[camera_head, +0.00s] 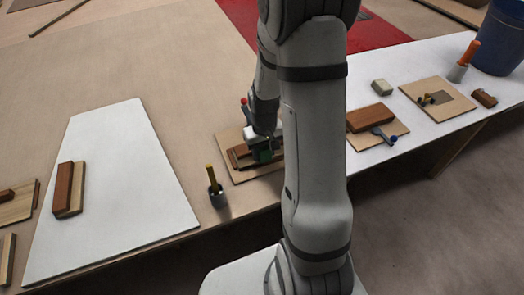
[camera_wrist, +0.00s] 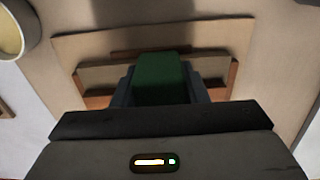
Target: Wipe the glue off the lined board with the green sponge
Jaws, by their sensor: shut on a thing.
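My gripper (camera_head: 262,149) is shut on the green sponge (camera_wrist: 162,72), which sits between the two fingers in the wrist view. In the head view a dark green bit of the sponge (camera_head: 263,156) shows below the fingers. They are over a tan board (camera_head: 237,176) carrying brown wood pieces (camera_head: 238,153). The same board (camera_wrist: 75,45) and wood pieces (camera_wrist: 215,68) lie behind the sponge in the wrist view. Whether the sponge touches them I cannot tell. I cannot make out lines or glue on any board; my arm hides part of this one.
A pot with a yellow-handled tool (camera_head: 216,190) stands left of the board. A white panel (camera_head: 115,200) with wood blocks (camera_head: 70,188) lies further left. Right of my arm are boards with blocks (camera_head: 370,117), an orange-handled tool (camera_head: 466,58) and a blue bucket (camera_head: 498,40).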

